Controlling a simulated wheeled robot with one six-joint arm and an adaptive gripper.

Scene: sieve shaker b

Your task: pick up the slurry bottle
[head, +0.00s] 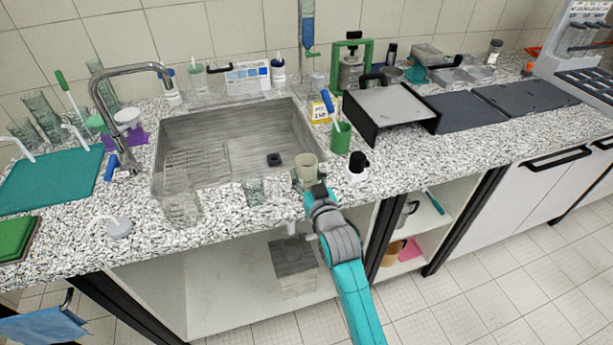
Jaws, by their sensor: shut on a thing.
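My gripper (314,190) is at the front edge of the counter, just right of the sink, seen from behind. It is shut on a beige, open-topped container (306,165), which stands upright above the fingers. The gripper hides its lower part, so I cannot tell whether it touches the counter. No label shows on it, and I cannot tell whether it is the slurry bottle. A small white bottle with a black cap (358,167) stands on the counter to the right, apart from the gripper.
Clear glass beakers (254,190) stand left of my gripper along the sink's front edge. The steel sink (215,135) lies behind them. A green cup (341,138) with a blue-handled tool stands behind right. The speckled counter (440,165) is clear farther right.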

